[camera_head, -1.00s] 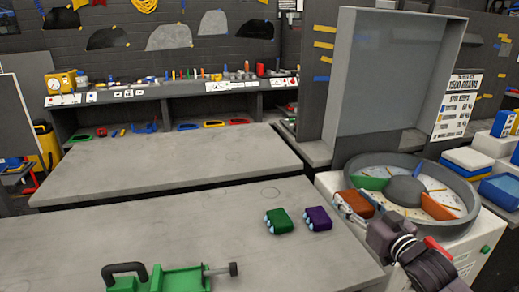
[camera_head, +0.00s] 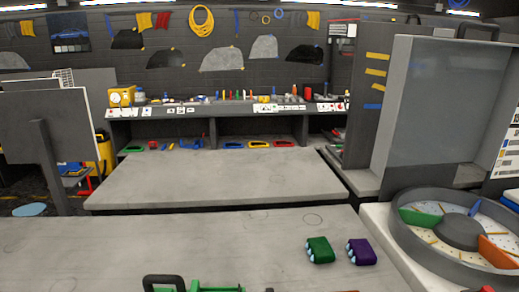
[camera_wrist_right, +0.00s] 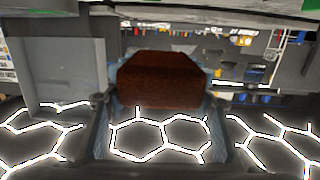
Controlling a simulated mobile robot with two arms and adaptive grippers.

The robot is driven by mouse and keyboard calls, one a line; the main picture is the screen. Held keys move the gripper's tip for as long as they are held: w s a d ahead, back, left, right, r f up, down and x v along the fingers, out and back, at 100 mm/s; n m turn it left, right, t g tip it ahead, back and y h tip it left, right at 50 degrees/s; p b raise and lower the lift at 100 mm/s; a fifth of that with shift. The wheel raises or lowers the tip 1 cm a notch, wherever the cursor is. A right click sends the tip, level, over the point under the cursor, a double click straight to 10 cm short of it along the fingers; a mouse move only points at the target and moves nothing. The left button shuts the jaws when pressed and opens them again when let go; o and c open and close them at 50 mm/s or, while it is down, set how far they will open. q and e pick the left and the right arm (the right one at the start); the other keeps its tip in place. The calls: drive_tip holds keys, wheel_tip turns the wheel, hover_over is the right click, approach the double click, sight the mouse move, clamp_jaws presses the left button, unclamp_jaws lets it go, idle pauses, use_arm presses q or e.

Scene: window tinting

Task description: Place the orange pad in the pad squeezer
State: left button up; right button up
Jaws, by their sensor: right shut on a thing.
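My right gripper (camera_wrist_right: 160,92) is shut on the orange pad (camera_wrist_right: 160,80), which looks dark reddish-brown in the right wrist view and sits between the two fingers. Neither this gripper nor the held pad can be made out in the head view. A green device (camera_head: 215,289) with a black handle (camera_head: 163,281) lies at the bottom edge of the head view, mostly cut off; it may be the pad squeezer. My left gripper is not in view.
A green pad (camera_head: 320,250) and a purple pad (camera_head: 361,251) lie on the near grey table (camera_head: 200,240). The table's middle is clear.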

drive_tip(key=shift+s+r, duration=0.1)
drive_tip(key=shift+r, duration=0.05)
drive_tip(key=shift+n+y, duration=0.6)
drive_tip(key=shift+y, duration=0.1)
drive_tip(key=w, duration=0.1)
drive_tip(key=w+d+f, duration=0.1)
drive_tip(key=w+f, duration=0.1)
drive_tip(key=w, duration=0.1)
drive_tip(key=shift+d+f, duration=0.1)
drive_tip(key=shift+d, duration=0.1)
drive_tip(key=w+d+r, duration=0.3)
drive_tip(key=w+d, duration=0.3)
drive_tip(key=d, duration=0.2)
drive_tip(key=w+d+r, duration=0.3)
drive_tip(key=w+d, duration=0.3)
drive_tip(key=d, duration=0.3)
drive_tip(key=shift+w+d+m+h, duration=0.15)
drive_tip(key=shift+w+m+h, duration=0.05)
drive_tip(key=shift+m+h, duration=0.1)
wheel_tip(320, 180, down, 19)
drive_tip(key=shift+f, duration=0.2)
drive_tip(key=shift+f, duration=0.1)
